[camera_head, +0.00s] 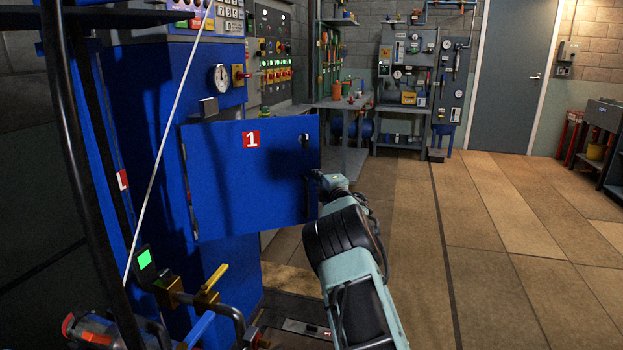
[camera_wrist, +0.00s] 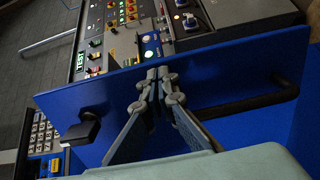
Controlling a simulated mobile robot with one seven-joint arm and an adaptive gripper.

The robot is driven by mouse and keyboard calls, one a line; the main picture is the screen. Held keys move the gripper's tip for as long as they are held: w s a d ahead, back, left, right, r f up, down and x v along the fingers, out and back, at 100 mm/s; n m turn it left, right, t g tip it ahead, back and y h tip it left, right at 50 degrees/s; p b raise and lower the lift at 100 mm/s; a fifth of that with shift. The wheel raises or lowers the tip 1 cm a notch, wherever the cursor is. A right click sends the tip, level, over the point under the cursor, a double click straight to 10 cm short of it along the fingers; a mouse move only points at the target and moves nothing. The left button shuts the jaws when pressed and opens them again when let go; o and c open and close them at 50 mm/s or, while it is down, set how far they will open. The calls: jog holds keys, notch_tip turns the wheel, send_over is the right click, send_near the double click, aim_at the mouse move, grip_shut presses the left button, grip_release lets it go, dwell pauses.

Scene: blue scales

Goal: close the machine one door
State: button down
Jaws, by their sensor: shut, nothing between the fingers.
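The machine one door is a blue panel (camera_head: 250,185) with a red and white "1" label. It stands swung out from the tall blue cabinet (camera_head: 160,90), hinged at its left side, with a dark knob (camera_head: 305,140) near its free edge. My gripper (camera_head: 318,178) is at the free right edge of the door, its fingertips partly hidden in the head view. In the wrist view my gripper (camera_wrist: 157,73) is shut and empty, with its tips in front of the blue panel (camera_wrist: 215,80). I cannot tell whether they touch it.
A black bar handle (camera_wrist: 245,104) and a dark knob (camera_wrist: 82,133) show in the wrist view. Control panels (camera_wrist: 125,35) lie beyond the blue panel. Pipes and a yellow lever (camera_head: 214,280) sit low in front of the cabinet. The tiled floor (camera_head: 480,240) to the right is clear.

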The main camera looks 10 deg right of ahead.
jog(key=w+p, duration=0.2)
jog(key=w, duration=0.4)
jog(key=shift+a+y+p, duration=0.3)
jog(key=shift+a+p, duration=0.05)
jog(key=shift+a, duration=0.05)
jog(key=shift+f, duration=0.1)
dwell(0.3)
